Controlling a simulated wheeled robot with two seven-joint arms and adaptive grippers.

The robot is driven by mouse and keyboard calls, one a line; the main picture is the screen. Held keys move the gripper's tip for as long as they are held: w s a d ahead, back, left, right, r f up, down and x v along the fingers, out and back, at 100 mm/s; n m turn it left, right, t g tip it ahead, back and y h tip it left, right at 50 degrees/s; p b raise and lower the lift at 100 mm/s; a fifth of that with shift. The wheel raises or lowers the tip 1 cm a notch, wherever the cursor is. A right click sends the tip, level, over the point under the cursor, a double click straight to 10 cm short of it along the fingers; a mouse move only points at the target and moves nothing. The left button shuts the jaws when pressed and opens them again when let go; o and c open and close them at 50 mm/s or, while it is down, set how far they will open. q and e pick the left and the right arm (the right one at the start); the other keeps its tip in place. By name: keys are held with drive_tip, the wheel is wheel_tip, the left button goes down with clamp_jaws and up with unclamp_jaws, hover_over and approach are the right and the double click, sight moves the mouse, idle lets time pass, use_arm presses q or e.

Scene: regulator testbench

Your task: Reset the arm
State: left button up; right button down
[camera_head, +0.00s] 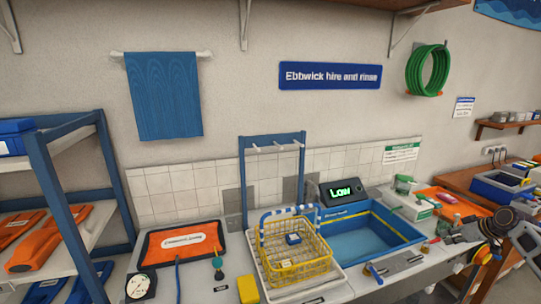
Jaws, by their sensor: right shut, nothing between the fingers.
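My right gripper (460,236) comes in from the right edge, low over the right part of the counter. It is shut and holds nothing. It hangs right of the blue basin (398,229) and apart from the yellow wire basket (327,252). A dark display (344,191) behind the basin reads "LOW" in green. A round dial gauge (140,287) stands at the front left of the counter. My left gripper is not in view.
The yellow basket holds a small blue item and sits on a white tray (262,280). An orange mat (181,241) lies at left. A blue rack (243,185) stands behind the basket. A green-topped container (412,208) and an orange tray (432,192) crowd the right side.

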drive_tip(key=w+d+f+m+t+h, duration=0.1)
drive_tip(key=d+f+m+h, duration=0.15)
drive_tip(key=d, duration=0.25)
drive_tip(key=d+f+m+h, duration=0.1)
drive_tip(key=d+h, duration=0.2)
drive_tip(key=d, duration=0.3)
wheel_tip(320, 180, down, 8)
drive_tip(key=d+m+h, duration=0.1)
drive_tip(key=d+h, duration=0.1)
drive_tip(key=s+a+f+n, duration=0.1)
drive_tip(key=s+a+f, duration=0.35)
drive_tip(key=f, duration=0.45)
drive_tip(key=s+a+f+n+g, duration=0.1)
drive_tip(key=s+a+f, duration=0.3)
drive_tip(key=f, duration=0.6)
drive_tip(key=s+a+f+n, duration=0.25)
drive_tip(key=a+f, duration=0.35)
drive_tip(key=f, duration=0.3)
drive_tip(key=s+a+f+g+y, duration=0.3)
drive_tip(key=s+a+f+y, duration=0.1)
drive_tip(key=s+a+f, duration=1.6)
drive_tip(key=s+a+f+g+y, duration=0.1)
drive_tip(key=s+a+f, duration=0.3)
drive_tip(key=s+a, duration=0.5)
drive_tip(key=s+a+f+g, duration=0.2)
drive_tip(key=s+a, duration=0.7)
drive_tip(key=s, duration=0.8)
drive_tip(key=shift+s+f+g+y, duration=0.3)
drive_tip(key=shift+f+y, duration=0.05)
drive_tip(key=shift+f, duration=0.55)
